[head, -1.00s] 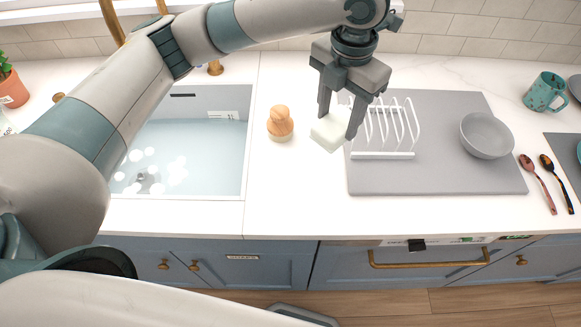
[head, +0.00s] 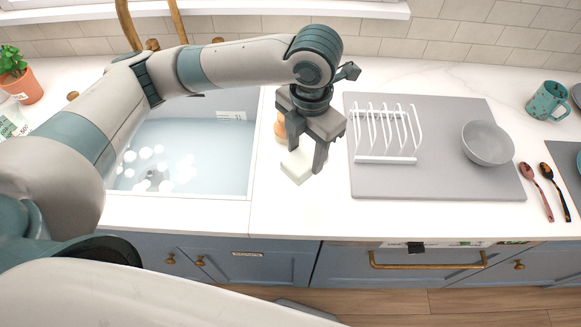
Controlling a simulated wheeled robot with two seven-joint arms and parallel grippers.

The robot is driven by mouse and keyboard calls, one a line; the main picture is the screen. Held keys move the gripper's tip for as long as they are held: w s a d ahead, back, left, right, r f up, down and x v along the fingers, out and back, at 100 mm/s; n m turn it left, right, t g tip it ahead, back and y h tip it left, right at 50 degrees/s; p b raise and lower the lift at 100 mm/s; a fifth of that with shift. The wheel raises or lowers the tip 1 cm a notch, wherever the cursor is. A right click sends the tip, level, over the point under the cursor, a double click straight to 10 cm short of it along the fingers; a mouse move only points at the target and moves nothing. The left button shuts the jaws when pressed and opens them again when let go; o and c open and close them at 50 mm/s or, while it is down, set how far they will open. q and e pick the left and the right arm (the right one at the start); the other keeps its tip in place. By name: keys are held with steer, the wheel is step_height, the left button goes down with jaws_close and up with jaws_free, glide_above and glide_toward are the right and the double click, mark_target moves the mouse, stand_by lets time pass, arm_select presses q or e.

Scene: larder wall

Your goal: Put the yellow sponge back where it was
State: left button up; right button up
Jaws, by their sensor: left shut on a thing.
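My left gripper (head: 305,159) is shut on a pale cream block (head: 296,170), which I take for the sponge, though it looks more cream than yellow. The fingers point down and hold it over the white counter, between the sink and the grey drying mat. I cannot tell whether its underside touches the counter. The gripper partly hides an orange-brown, knob-topped thing (head: 280,128) just behind the block. My right gripper is not in view.
The sink (head: 245,165) with water and suds lies left. The grey mat (head: 440,185) at right bears a white rack (head: 385,159) and a grey bowl (head: 487,143). The counter's front strip is clear.

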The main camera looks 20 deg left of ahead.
mark_target(291, 163)
arm_select(q)
steer(key=shift+s+a+f+p, duration=0.35)
steer(key=shift+s+a+f, duration=0.7)
steer(key=shift+s+a, duration=0.2)
steer(key=shift+d, duration=0.1)
step_height(291, 163, down, 4)
steer(key=shift+r+p, duration=0.25)
steer(key=shift+p, duration=0.4)
steer(key=shift+f, duration=0.25)
steer(key=shift+f, duration=0.1)
steer(key=o, duration=1)
